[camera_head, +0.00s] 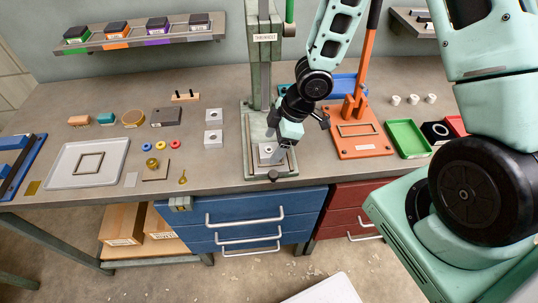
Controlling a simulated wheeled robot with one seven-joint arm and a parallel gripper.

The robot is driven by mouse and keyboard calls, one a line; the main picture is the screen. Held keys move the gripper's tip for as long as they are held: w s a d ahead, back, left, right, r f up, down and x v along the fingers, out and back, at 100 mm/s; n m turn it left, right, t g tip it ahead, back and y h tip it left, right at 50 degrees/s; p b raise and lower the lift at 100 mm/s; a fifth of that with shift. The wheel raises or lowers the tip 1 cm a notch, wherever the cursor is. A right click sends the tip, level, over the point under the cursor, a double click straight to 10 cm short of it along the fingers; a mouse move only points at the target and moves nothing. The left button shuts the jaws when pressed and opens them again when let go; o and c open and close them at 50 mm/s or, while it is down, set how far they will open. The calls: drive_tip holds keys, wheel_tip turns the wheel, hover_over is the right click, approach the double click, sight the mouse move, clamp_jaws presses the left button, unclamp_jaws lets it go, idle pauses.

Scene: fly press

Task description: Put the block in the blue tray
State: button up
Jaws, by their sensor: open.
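A light grey block with a round hole (267,158) sits on the bed of the green press (258,122). Two similar grey blocks, a rear one (213,116) and a front one (213,138), stand on the bench left of the press. The blue tray (344,84) lies behind the orange lever tool and is partly hidden by it and by my arm. My gripper (288,141) is open at the press, just above and right of the block on its bed. Its fingertips are small here, and I cannot tell whether they touch anything.
The orange lever tool (362,148) stands right of the press, with a green tray (407,139) beyond it. A grey tray with a frame (62,178) and several small parts lie on the left. The bench's front edge is above blue drawers (235,215).

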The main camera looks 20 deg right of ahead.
drive_tip(key=shift+x, duration=0.9)
drive_tip(key=c, duration=1.3)
drive_tip(key=shift+o, duration=0.2)
